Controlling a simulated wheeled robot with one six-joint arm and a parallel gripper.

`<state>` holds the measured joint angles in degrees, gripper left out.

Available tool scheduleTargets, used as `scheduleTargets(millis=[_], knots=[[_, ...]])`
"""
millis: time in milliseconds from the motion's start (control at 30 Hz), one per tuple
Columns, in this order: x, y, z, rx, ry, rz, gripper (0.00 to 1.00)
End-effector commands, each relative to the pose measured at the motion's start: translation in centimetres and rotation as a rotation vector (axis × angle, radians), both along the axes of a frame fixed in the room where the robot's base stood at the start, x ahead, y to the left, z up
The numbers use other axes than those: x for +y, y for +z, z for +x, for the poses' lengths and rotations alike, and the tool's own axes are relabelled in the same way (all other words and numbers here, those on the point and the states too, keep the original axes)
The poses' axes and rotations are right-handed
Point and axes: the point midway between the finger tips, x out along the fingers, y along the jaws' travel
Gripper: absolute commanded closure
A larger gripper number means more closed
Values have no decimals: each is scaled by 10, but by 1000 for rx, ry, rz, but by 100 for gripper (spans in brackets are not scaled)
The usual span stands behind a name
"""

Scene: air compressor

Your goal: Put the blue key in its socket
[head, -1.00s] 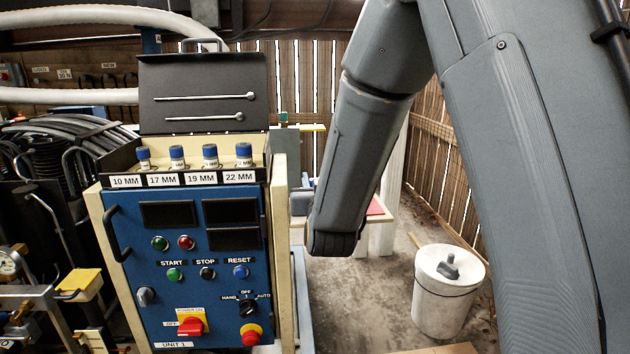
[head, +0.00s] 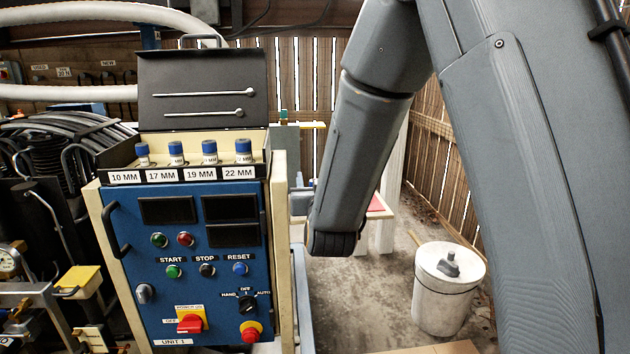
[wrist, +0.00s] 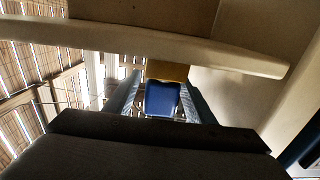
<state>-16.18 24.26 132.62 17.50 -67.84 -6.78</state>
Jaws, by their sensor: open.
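I cannot make out a blue key or its socket for certain. In the wrist view a blue piece (wrist: 162,100) with a yellow-brown top lies ahead, past a dark bar across the bottom that looks like part of my gripper (wrist: 160,135); I cannot tell what the piece is. No thing shows held. In the head view several blue-topped cylinders stand in a row on the control cabinet (head: 205,290), above labels from 10 MM to 22 MM; one is the 22 MM cylinder (head: 243,151). My arm hangs right of the cabinet, its gripper hidden there.
The cabinet's black lid (head: 205,80) stands open behind the row. A red switch (head: 190,323) and a red button (head: 250,333) are on its front. Hoses and gauges crowd the left. A white bin (head: 445,295) stands on the floor at right, with bare floor beside it.

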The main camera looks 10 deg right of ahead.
Motion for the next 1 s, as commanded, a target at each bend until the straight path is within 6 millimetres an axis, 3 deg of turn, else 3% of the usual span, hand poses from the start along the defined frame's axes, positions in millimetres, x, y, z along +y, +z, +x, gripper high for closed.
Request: scheduleTargets(millis=[167,600,1000], knots=[[1,0,-8,0,1,0,50],[0,0,-71,0,1,0,50],[0,0,-78,0,0,0,50]])
